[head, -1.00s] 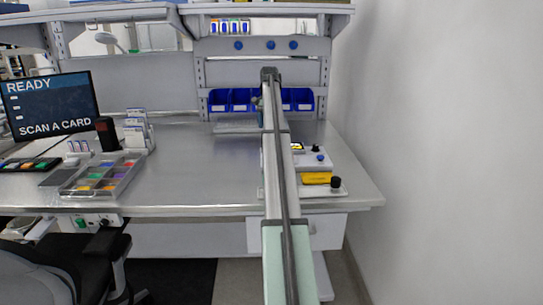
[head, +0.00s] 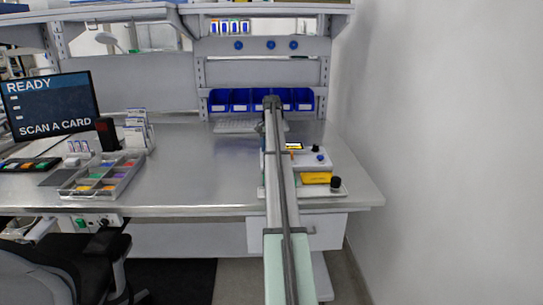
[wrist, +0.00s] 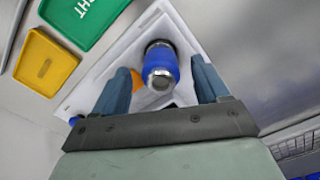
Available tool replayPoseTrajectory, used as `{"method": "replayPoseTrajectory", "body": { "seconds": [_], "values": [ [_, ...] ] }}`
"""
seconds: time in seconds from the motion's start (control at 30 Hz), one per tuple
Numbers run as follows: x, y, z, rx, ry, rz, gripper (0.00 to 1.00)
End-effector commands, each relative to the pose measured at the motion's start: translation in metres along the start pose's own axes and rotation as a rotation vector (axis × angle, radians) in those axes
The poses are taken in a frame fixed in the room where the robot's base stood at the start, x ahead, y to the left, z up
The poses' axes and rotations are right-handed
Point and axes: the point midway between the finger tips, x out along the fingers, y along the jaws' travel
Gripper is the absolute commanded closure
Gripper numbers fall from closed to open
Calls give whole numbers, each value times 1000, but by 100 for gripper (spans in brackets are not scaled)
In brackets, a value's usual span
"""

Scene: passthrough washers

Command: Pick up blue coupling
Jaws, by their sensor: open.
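The blue coupling (wrist: 162,62) shows in the wrist view as a short blue cylinder with a metal end ring facing the camera. It stands over a white fixture plate (wrist: 110,62). My gripper (wrist: 160,66) is open, with one blue finger on each side of the coupling and visible gaps between. An orange part (wrist: 137,80) sits beside the coupling, partly hidden by the left finger. In the head view my arm hides most of the gripper and I cannot make out the coupling there.
In the head view a fixture with a black knob (head: 336,183) stands right of my arm. Blue bins (head: 238,98) line the back. The middle bench is clear.

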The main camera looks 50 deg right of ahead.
Motion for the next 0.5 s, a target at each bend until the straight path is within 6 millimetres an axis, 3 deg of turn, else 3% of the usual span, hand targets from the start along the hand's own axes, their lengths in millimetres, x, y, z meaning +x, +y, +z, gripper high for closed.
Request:
{"method": "replayPoseTrajectory", "body": {
  "seconds": [0.1, 0.33, 0.5],
  "values": [
    [13, 0, 1, 0, -1, 0, 26],
    [14, -1, 0, 0, 0, 0, 26],
    [14, -1, 0, 0, 0, 0, 41]
  ]
}}
